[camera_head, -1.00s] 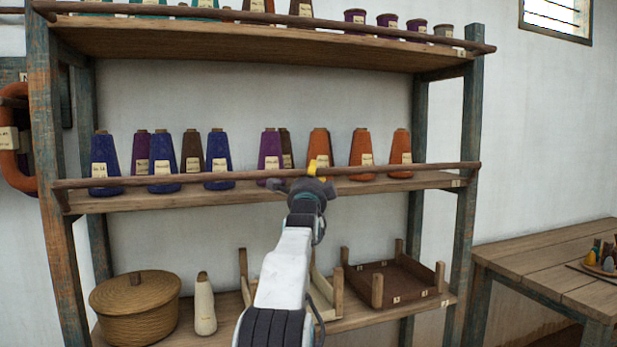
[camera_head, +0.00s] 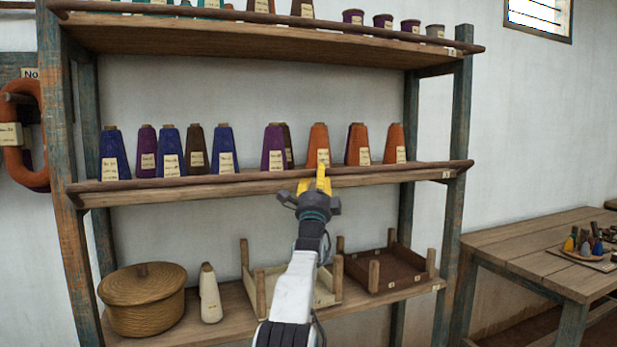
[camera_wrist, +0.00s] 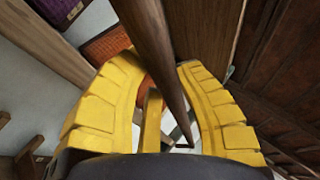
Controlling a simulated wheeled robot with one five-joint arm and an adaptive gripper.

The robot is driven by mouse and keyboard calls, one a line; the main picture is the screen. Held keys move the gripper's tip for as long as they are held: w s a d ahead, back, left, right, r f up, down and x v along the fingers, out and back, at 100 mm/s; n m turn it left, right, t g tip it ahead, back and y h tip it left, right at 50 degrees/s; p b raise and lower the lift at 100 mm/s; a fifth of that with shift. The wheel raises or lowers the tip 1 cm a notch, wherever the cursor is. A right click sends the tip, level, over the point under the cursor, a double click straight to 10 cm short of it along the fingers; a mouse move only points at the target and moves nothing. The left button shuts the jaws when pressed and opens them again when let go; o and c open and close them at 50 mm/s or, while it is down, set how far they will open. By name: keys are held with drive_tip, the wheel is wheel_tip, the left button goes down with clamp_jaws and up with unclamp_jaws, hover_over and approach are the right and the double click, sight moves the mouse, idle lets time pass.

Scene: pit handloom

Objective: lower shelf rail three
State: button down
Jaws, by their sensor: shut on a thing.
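The long brown wooden rail (camera_head: 230,178) runs along the front edge of the middle shelf (camera_head: 140,198), low in front of the feet of the cones. My gripper (camera_head: 319,181) is shut on the rail a little right of its middle, its yellow fingers reaching up from below and in front. Whether the rail touches the shelf board all along is hard to tell.
Several purple, blue, brown and orange yarn cones (camera_head: 272,148) stand behind the rail. The lower shelf holds a lidded basket (camera_head: 142,305), a pale cone (camera_head: 210,295) and two wooden trays (camera_head: 385,272). A table (camera_head: 540,250) stands at the right.

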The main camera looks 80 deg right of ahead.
drive_tip(key=shift+f, duration=0.15)
idle(0.5)
drive_tip(key=c, duration=1.1)
unclamp_jaws()
drive_tip(key=shift+w, duration=0.15)
drive_tip(key=shift+o, duration=1.4)
drive_tip(key=shift+a, duration=0.2)
drive_tip(key=v, duration=1.1)
drive_tip(key=shift+f, duration=0.45)
drive_tip(key=shift+a, duration=0.15)
